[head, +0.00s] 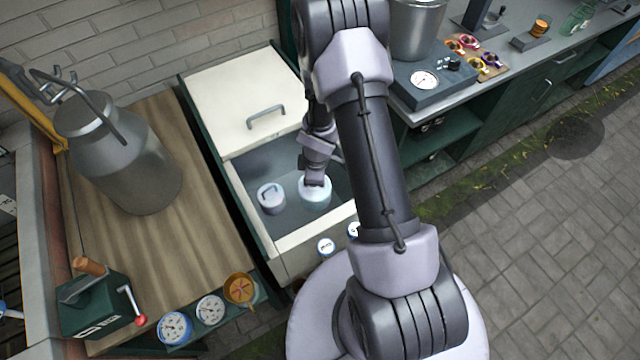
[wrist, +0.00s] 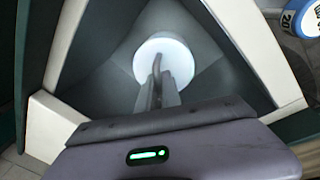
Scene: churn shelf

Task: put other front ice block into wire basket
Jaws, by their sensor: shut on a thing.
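A pale, round ice block (head: 314,193) is in the front part of the open chest, on the right. It shows as a bright white disc in the wrist view (wrist: 180,62). My gripper (head: 315,178) comes down onto its top and is shut on it, seemingly by a thin upright handle; the fingers (wrist: 157,88) hide part of the block. I cannot tell whether the block touches the chest floor. A grey-white round piece with a handle (head: 271,198) sits to its left in the chest. I cannot make out a wire basket in either view.
The chest's cream lid (head: 245,100) covers its rear, and its cream front rim (head: 315,228) is close to the block. A large metal churn (head: 125,160) stands on the wooden top at left. A counter with a gauge box (head: 425,82) lies at right.

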